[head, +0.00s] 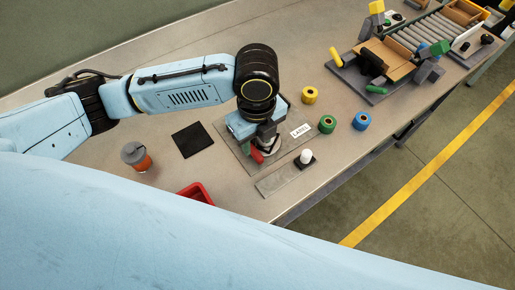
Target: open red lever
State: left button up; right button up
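A small red lever (257,156) shows beside and below my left gripper, on a fixture on the grey plate (289,151). My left gripper (264,146) points down over that fixture, very close to the red lever. The wrist and gripper body hide most of the fixture. Whether the fingers touch the lever, and how far apart they are, I cannot tell. My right gripper is not in view.
A white-topped knob (306,157) is in front. An orange-grey container (137,156), black mat (192,140) and red bin (196,193) lie left.

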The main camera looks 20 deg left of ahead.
aim_at(257, 153)
pick_arm(q)
notch_tip(257, 153, down, 4)
jog(key=shift+f, duration=0.25)
jog(key=shift+w+f, duration=0.1)
jog(key=shift+f, duration=0.5)
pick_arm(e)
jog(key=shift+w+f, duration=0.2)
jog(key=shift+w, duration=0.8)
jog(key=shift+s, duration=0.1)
pick_arm(q)
jog(key=shift+c, duration=0.6)
grip_shut()
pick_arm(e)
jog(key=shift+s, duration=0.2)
